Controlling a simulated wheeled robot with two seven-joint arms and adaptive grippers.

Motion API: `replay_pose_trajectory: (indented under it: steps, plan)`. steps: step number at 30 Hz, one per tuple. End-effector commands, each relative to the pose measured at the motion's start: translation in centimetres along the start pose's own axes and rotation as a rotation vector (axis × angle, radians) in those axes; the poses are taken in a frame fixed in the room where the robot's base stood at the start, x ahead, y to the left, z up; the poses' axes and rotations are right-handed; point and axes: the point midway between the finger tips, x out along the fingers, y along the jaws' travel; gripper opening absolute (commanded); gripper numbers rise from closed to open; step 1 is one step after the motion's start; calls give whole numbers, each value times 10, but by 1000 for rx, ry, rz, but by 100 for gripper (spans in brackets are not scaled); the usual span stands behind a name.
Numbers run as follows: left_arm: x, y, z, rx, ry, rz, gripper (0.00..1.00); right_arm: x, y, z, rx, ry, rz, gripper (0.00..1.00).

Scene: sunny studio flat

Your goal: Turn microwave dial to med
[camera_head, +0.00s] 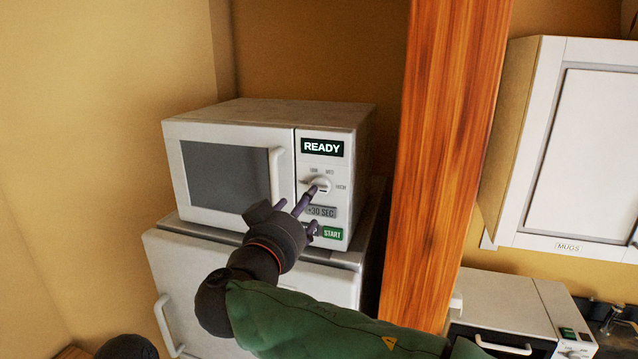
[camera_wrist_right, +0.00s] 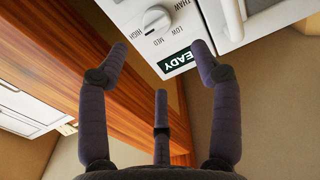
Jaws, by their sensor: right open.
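My right gripper (camera_head: 302,208) is in front of the control panel, just below the dial. In the wrist view (camera_wrist_right: 160,62) its three dark fingers are spread and empty, with the dial apart from them.
A +30 SEC button (camera_head: 321,211) and a green START button (camera_head: 332,232) lie below the dial, close to my fingers. The door handle (camera_head: 277,175) is just left of the panel. A wooden post (camera_head: 445,150) stands right of the microwave. A MUGS cabinet (camera_head: 575,150) hangs farther right.

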Motion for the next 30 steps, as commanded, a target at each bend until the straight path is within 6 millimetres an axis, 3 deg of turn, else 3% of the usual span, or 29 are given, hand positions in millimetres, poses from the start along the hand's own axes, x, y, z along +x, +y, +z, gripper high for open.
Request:
replay_pose_trajectory:
  steps: [9,15,29,30]
  plan:
    - [-23,8,0,1,2,0,40,58,1,-2,-3,-3,4,65]
    - [-32,11,0,1,2,0,40,83,1,-1,-3,-3,3,65]
    - [-34,12,0,0,2,0,40,95,0,1,-2,-2,1,65]
    - [-34,12,0,1,2,0,40,94,0,1,-2,-2,1,56]
